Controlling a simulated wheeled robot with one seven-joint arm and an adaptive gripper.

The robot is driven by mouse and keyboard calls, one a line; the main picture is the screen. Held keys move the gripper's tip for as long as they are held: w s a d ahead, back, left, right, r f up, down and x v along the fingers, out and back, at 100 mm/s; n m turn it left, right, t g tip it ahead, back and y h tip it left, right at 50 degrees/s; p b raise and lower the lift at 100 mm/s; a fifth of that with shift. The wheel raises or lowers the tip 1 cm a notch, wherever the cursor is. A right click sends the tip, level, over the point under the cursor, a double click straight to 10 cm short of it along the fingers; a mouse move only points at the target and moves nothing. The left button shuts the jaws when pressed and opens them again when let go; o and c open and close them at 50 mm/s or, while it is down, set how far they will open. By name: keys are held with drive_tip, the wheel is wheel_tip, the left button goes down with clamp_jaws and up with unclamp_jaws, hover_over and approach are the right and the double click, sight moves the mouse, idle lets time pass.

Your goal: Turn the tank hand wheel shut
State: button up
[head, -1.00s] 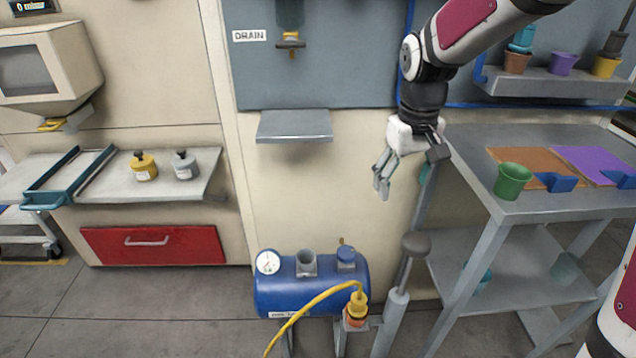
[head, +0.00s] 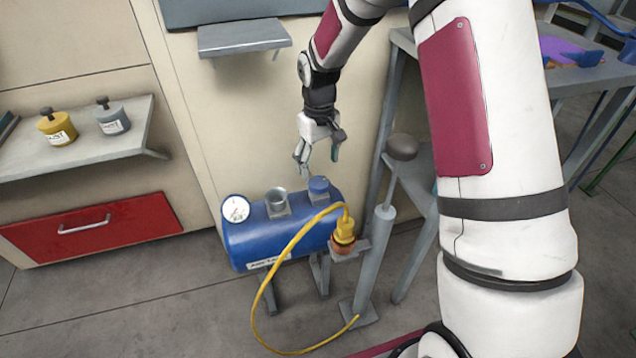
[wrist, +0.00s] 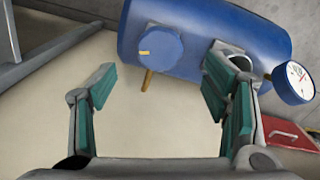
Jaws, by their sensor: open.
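A blue tank (head: 285,228) stands low against the wall on grey legs. Its round blue hand wheel (head: 318,188) sits on top at the right end, beside a grey open pipe stub (head: 277,202). In the wrist view the hand wheel (wrist: 154,53) carries a yellow mark on its left side and lies beyond the fingertips, between them. My gripper (head: 318,160) points down above the tank, near the hand wheel and apart from it. In the wrist view my gripper (wrist: 158,85) is open and empty, with green finger pads.
A pressure gauge (head: 236,209) is on the tank's left end. A yellow cable (head: 272,270) loops from a yellow plug (head: 344,228) to the floor. A grey hand pump (head: 376,240) stands right of the tank. A grey shelf (head: 243,37) juts out above left.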

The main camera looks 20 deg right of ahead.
sight(319, 182)
wheel_tip(319, 182, down, 6)
drive_tip(key=shift+f+b, duration=0.15)
drive_tip(key=shift+b, duration=0.75)
drive_tip(key=c, duration=1.2)
